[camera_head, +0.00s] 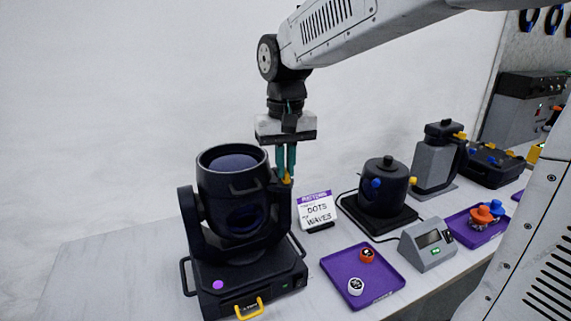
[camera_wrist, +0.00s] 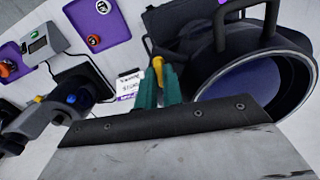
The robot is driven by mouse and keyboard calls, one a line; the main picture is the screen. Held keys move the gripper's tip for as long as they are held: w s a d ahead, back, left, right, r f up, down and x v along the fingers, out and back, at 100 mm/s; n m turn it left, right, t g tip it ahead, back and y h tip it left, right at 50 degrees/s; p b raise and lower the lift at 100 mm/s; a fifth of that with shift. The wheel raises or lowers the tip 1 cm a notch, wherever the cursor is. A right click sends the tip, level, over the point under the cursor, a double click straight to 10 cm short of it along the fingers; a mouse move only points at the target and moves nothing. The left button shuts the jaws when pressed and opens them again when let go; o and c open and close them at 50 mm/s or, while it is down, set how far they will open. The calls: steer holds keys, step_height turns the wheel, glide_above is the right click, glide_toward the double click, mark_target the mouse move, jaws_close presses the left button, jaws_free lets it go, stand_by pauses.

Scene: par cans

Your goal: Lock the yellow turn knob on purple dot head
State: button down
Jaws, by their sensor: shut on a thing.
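The purple dot head is a black moving-head light (camera_head: 232,225) at the left of the bench, with a purple dot (camera_head: 218,285) on its base. Its round lens also shows at the right of the wrist view (camera_wrist: 250,88). The yellow turn knob (camera_head: 287,179) sits at the top of its right yoke arm. My gripper (camera_head: 286,172) points straight down there, its green fingers shut on the knob. In the wrist view, the knob's yellow tip (camera_wrist: 158,68) shows between the fingers, which hide the rest of it. A yellow handle (camera_head: 250,309) is on the base front.
A white sign (camera_head: 317,208) stands just right of the head. A purple tray (camera_head: 385,291) holds an orange-topped and a white-topped piece. A black pot-like fixture (camera_head: 384,187), a grey meter (camera_head: 428,244) and a second tray (camera_head: 462,236) lie further right. The bench left of the head is clear.

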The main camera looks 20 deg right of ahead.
steer(key=n, duration=0.6)
steer(key=shift+n, duration=0.3)
steer(key=n, duration=0.5)
steer(key=shift+n, duration=0.3)
steer(key=c, duration=1.5)
jaws_free()
steer(key=shift+d, duration=0.1)
steer(key=shift+c, duration=0.2)
steer(key=shift+r, duration=0.15)
step_height(320, 180, up, 8)
steer(key=shift+f, duration=0.2)
